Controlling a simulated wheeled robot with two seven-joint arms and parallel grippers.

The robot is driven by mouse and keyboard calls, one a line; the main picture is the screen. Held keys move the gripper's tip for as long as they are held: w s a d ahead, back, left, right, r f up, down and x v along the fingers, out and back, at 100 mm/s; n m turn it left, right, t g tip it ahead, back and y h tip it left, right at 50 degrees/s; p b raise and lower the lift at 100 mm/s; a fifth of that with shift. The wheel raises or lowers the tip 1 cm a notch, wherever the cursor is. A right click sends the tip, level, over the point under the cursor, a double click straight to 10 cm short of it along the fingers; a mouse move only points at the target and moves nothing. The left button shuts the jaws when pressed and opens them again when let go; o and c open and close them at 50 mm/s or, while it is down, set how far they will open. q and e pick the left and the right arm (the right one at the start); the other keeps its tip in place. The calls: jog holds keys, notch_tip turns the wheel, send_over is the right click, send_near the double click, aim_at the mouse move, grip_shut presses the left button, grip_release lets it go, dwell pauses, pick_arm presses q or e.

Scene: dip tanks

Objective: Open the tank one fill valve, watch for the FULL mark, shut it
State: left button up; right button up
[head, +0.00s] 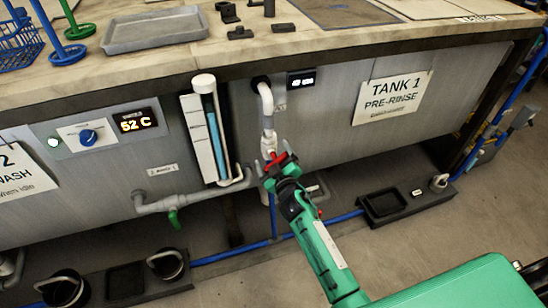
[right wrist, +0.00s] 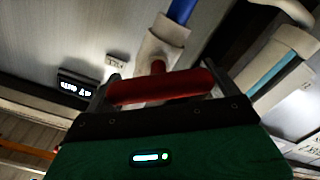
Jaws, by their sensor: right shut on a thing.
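The fill valve's red handle (head: 279,160) sits on the white pipe (head: 267,105) on the front of tank one. My right gripper (head: 273,164) is shut on it. In the right wrist view the red handle (right wrist: 160,88) lies between the fingers, roughly across the pipe (right wrist: 163,45). The sight tube (head: 213,130) left of the pipe holds blue liquid to near its top; I cannot read a FULL mark. A sign (head: 394,95) reads TANK 1 PRE-RINSE. My left gripper is not in view.
A small display (head: 301,81) beside the pipe is too small to read. A green-handled drain valve (head: 174,218) is at lower left. A temperature panel (head: 135,123) reads 52 C. A grey tray (head: 152,30) lies on the bench top. Black trays and a blue pipe (head: 235,253) run along the floor.

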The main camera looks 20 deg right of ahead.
jog(key=n, duration=0.3)
jog(key=shift+a+f+n, duration=0.15)
jog(key=shift+f+n, duration=0.05)
jog(key=shift+n, duration=0.2)
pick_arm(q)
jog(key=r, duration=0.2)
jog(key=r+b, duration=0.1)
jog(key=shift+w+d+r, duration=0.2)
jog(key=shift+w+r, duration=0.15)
pick_arm(e)
jog(key=n, duration=0.6)
jog(key=shift+a+f+n, duration=0.1)
jog(key=shift+f+n, duration=0.15)
jog(key=shift+n, duration=0.15)
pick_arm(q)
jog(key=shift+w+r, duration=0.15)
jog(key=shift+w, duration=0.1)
pick_arm(e)
jog(key=o, duration=0.7)
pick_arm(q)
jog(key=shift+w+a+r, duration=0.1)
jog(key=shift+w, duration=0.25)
